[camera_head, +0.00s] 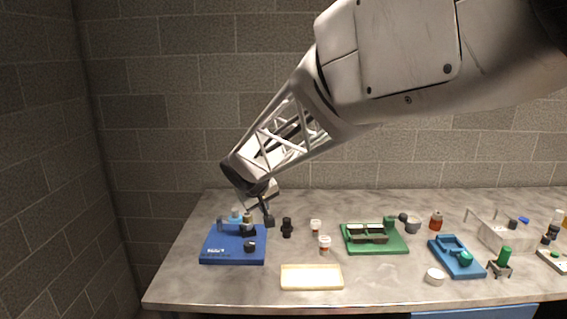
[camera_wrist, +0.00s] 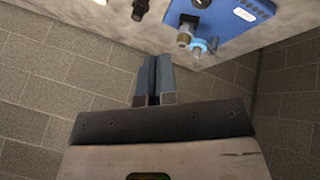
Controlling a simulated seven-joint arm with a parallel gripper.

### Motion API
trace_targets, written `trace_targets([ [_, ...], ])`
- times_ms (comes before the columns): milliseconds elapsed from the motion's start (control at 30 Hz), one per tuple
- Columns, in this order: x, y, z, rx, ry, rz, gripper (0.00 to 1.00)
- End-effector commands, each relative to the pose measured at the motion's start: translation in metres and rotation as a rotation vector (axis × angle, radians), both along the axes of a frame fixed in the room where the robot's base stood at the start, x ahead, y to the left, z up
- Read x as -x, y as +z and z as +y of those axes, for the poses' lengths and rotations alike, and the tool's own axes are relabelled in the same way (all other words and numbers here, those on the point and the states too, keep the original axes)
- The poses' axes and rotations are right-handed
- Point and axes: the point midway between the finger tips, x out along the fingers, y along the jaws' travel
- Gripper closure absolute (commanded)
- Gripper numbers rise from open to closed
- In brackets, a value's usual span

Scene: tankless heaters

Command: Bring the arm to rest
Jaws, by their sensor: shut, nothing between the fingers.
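My arm reaches in from the upper right in the head view. My gripper (camera_head: 268,221) hangs at its end, above the left part of the table, by the right side of a blue board (camera_head: 233,257) with several fittings on it. In the wrist view my gripper (camera_wrist: 154,97) shows its two fingers side by side and shut, with nothing held. The blue board also shows at the top of the wrist view (camera_wrist: 232,17), with grey and light-blue fittings near its edge.
The grey table (camera_head: 190,288) holds a cream tray (camera_head: 312,288), a green board (camera_head: 373,248), a black fitting (camera_head: 287,228), small white-and-orange jars (camera_head: 324,243) and a second blue board (camera_head: 456,262). A clear bin (camera_head: 500,237) stands at right. Block walls are behind and at left.

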Motion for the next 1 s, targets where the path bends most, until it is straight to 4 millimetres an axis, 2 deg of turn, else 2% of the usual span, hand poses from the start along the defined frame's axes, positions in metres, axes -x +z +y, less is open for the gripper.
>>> trace_targets([
  [33, 0.012, 0.005, -0.019, -0.008, -0.025, 0.009, 1.00],
  [200, 0.055, 0.017, -0.071, -0.033, -0.102, 0.048, 1.00],
  [500, 0.140, 0.026, -0.148, -0.091, -0.229, 0.115, 1.00],
  [800, 0.233, 0.021, -0.204, -0.164, -0.342, 0.180, 1.00],
  [1000, 0.295, 0.009, -0.229, -0.221, -0.409, 0.220, 1.00],
])
